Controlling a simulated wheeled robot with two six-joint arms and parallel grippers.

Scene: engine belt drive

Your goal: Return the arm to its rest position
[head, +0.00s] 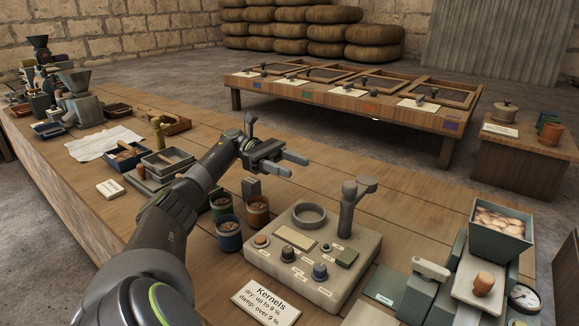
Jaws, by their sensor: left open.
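My left arm reaches in from the lower left over the wooden bench (400,215). My left gripper (296,170) is open and empty, with its fingers pointing right. It is above the bench, behind the grey control box (310,268) and the several small cups of dark contents. Nothing is between its fingers. My right gripper does not show.
A blue cup (229,236) and a brown cup (258,211) stand just below my left arm. The grey box carries a ring, an upright lever (348,210) and knobs. A scale with a bin (500,232) stands at right. Shallow trays (166,163) lie to the left.

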